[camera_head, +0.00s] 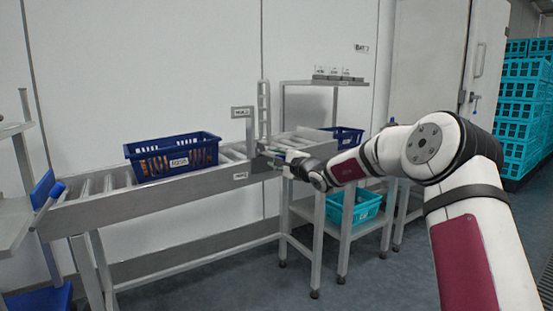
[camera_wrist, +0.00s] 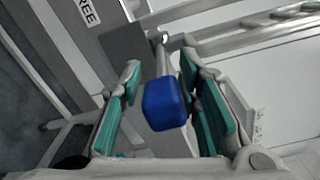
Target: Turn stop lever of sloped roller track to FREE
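The stop lever shows in the wrist view as a grey shaft with a blue knob (camera_wrist: 165,105). My gripper (camera_wrist: 160,78) is open around it, with one green-padded finger on each side. The knob sits closer to the right finger; a gap shows on the left, and I cannot tell whether the right pad touches. A label ending in "REE" (camera_wrist: 88,12) is on the grey plate at the top left. In the head view my gripper (camera_head: 272,158) is at the front side of the sloped roller track (camera_head: 105,205), hiding the lever there.
A dark blue crate (camera_head: 172,156) sits on the rollers left of my gripper. Another blue crate (camera_head: 348,138) stands to the right, with a teal crate (camera_head: 355,207) on a lower shelf. An upright post (camera_head: 264,108) rises behind my gripper. Teal crates (camera_head: 525,100) are stacked far right.

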